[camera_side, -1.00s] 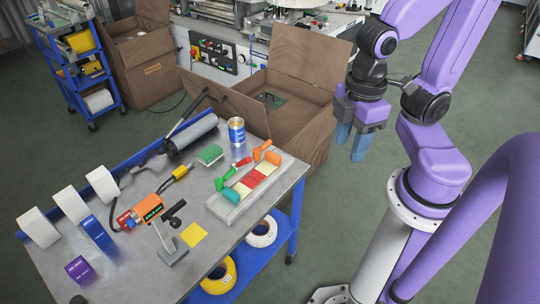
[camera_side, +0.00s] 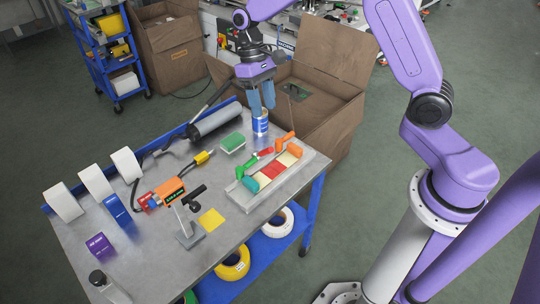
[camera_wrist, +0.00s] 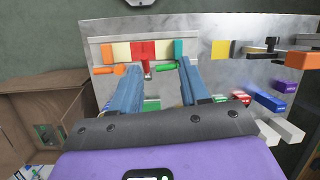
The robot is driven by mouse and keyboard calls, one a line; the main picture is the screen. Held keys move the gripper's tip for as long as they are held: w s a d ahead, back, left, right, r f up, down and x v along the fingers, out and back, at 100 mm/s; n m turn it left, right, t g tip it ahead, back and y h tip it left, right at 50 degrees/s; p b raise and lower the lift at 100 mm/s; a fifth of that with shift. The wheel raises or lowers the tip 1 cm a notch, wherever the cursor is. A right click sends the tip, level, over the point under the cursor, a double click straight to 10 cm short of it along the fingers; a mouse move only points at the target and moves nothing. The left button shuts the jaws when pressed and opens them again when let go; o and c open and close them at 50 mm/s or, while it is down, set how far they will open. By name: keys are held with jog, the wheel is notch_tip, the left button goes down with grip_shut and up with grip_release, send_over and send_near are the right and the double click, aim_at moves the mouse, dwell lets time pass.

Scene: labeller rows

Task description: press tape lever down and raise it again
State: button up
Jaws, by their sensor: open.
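A small grey stand (camera_side: 188,232) with a black-handled lever (camera_side: 194,194) sits near the middle front of the metal table. The handle is up off the base. It seems to be the tape lever, though I cannot read a label. The lever also shows at the upper right of the wrist view (camera_wrist: 271,43). My gripper (camera_side: 261,98) has two blue fingers pointing down, spread apart and empty. In the wrist view my gripper (camera_wrist: 161,68) is also open.
A tray (camera_side: 244,204) with coloured blocks and handled tools lies right of the lever. A yellow square (camera_side: 211,220) lies beside the stand. An orange device (camera_side: 171,189) and white rolls (camera_side: 62,202) stand to the left. An open cardboard box (camera_side: 330,110) is behind the table.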

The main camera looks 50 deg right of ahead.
jog(key=w+d+f+m+y, duration=0.1)
jog(key=w+d+f+m, duration=0.25)
jog(key=w+d, duration=0.2)
send_near(263, 153)
jog(key=shift+n+g, duration=0.25)
jog(key=shift+g, duration=0.15)
jog(key=x, duration=0.3)
jog(key=s+x, duration=0.1)
jog(key=x, duration=0.6)
jog(key=shift+s+d, duration=0.3)
jog(key=shift+s, duration=0.05)
grip_shut()
